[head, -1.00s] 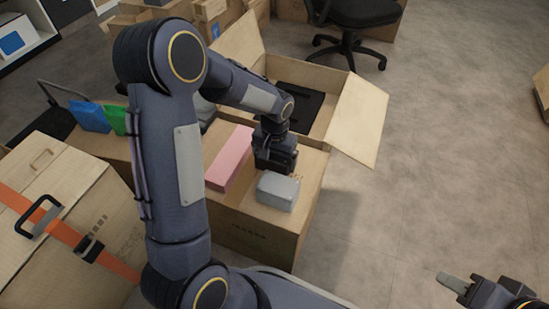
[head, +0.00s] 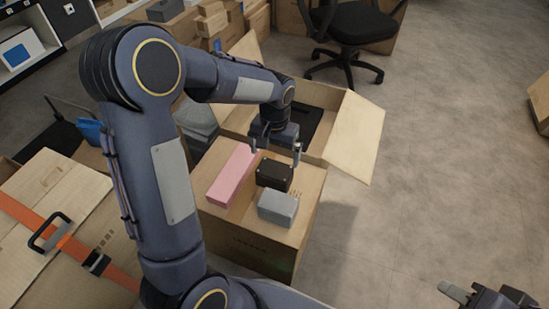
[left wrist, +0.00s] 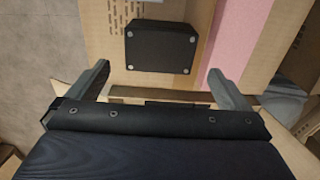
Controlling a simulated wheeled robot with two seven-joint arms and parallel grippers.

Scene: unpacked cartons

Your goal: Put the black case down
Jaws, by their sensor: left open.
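The black case (head: 274,174) rests on top of a closed brown carton (head: 254,244), between a pink box (head: 233,174) and a grey case (head: 278,207). In the left wrist view the black case (left wrist: 161,46) lies ahead of the fingertips, apart from them. My left gripper (head: 276,148) is open and empty, just behind and above the black case; its two spread fingers also show in the left wrist view (left wrist: 159,78). My right gripper (head: 478,298) is at the lower right corner, partly cut off.
Behind the carton stands an open carton (head: 356,138) with raised flaps and a dark thing inside. A strapped carton (head: 60,225) stands at the left. An office chair (head: 352,28) is at the back.

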